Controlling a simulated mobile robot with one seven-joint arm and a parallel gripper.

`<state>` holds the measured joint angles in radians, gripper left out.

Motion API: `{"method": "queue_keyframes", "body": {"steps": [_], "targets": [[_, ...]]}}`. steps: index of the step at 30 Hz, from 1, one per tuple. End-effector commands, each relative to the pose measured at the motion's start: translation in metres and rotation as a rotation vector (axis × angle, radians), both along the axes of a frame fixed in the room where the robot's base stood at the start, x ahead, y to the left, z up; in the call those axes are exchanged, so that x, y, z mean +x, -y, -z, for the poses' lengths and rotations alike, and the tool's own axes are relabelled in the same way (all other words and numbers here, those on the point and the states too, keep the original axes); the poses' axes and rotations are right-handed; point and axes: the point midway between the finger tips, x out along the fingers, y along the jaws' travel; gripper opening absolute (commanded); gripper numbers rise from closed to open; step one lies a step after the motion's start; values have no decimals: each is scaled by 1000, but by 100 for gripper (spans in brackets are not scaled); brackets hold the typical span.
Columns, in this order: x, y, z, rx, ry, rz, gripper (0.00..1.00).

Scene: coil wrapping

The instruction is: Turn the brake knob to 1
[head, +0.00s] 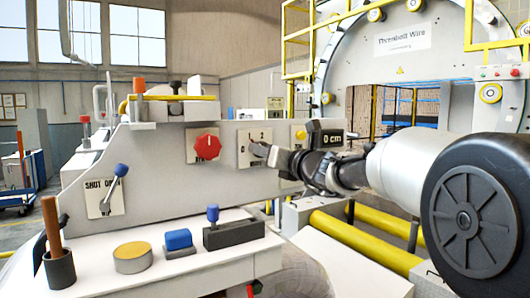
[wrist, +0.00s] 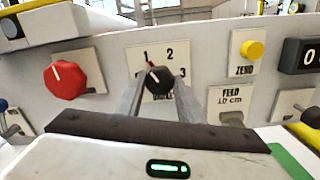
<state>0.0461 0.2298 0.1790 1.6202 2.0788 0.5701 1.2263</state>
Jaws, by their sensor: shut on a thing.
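The brake knob (wrist: 158,78) is a small black dial on a pale plate marked 1, 2 and 3, in the middle of the wrist view. Its pointer seems to lie at the upper left, near the 1, but it is too small to be sure. My gripper (wrist: 160,84) is shut on the knob, one finger on each side. In the head view my gripper (head: 262,153) reaches in from the right to the knob plate (head: 246,138) and hides most of the knob. The lettering below the knob is partly hidden.
A red knob (wrist: 66,80) sits left of the brake plate. A yellow ZERO button (wrist: 251,49), a FEED plate (wrist: 231,98) and a "0 cm" display (head: 326,139) lie to its right. A shelf (head: 205,262) with a blue block (head: 178,240) stands below the panel.

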Motion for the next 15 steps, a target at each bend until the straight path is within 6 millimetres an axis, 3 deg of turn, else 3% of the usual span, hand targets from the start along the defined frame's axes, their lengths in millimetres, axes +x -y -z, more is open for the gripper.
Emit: {"method": "queue_keyframes", "body": {"steps": [1,2,4,15], "targets": [[0,0,2,-2,-3,0,12],[0,0,2,-2,-3,0,39],[0,0,2,-2,-2,-1,51],[-2,2,1,-1,0,0,53]]}}
